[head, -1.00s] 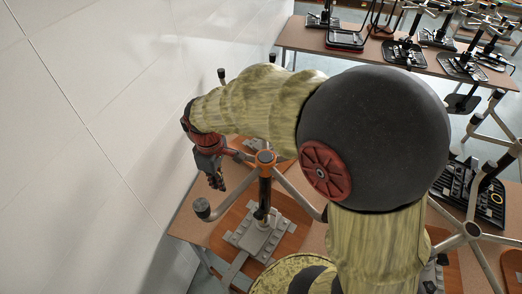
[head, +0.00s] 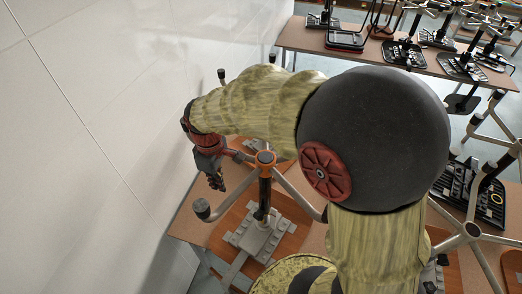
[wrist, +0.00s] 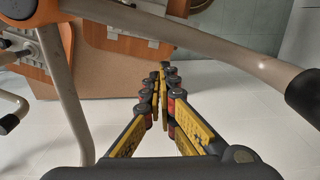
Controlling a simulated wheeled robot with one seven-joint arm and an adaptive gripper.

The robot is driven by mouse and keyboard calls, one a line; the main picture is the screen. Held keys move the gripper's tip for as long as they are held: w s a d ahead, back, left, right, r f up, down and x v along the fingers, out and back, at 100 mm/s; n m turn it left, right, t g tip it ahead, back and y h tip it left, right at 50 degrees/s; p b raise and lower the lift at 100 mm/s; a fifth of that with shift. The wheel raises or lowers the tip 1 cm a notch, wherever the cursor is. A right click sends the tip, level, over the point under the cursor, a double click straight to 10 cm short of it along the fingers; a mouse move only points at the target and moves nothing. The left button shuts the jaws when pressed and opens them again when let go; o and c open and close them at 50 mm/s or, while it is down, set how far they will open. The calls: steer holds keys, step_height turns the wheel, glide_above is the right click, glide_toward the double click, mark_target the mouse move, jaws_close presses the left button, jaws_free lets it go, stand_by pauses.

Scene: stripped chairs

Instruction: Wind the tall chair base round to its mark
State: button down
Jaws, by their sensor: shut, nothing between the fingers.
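The tall chair base stands upside down on its column, with an orange hub (head: 265,158) and grey spokes reaching outward to dark feet. One spoke ends in a foot (head: 201,208) at the left, just below my gripper (head: 217,184). My gripper is shut and empty, hanging to the left of the hub. In the wrist view my closed fingertips (wrist: 164,68) point away, just short of a spoke (wrist: 222,54) crossing above them in the picture. They appear apart from it. My arm hides part of the base's right side. I cannot make out the mark.
A white wall (head: 90,130) rises close on the left. The wooden table (head: 190,222) bears the chair seats. Another upturned chair base (head: 472,230) stands at the right, and a further table (head: 300,37) with several stripped chairs is behind.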

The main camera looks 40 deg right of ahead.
mark_target(235, 198)
steer(key=shift+s+d, duration=0.15)
steer(key=shift+s, duration=1.95)
stand_by(0.4)
stand_by(0.3)
steer(key=shift+s+d, duration=0.2)
steer(key=shift+s, duration=0.5)
steer(key=shift+s+d, duration=0.2)
steer(key=shift+s, duration=0.5)
steer(key=shift+s, duration=0.1)
steer(key=shift+s+d, duration=0.35)
steer(key=shift+s, duration=0.3)
steer(key=shift+s+d, duration=0.3)
steer(key=shift+s, duration=0.3)
steer(key=shift+s+d, duration=0.45)
steer(key=shift+s, duration=0.15)
steer(key=shift+s+d, duration=0.4)
steer(key=shift+s, duration=0.2)
steer(key=shift+d, duration=0.1)
steer(key=shift+s+d, duration=0.95)
steer(key=shift+s, duration=0.1)
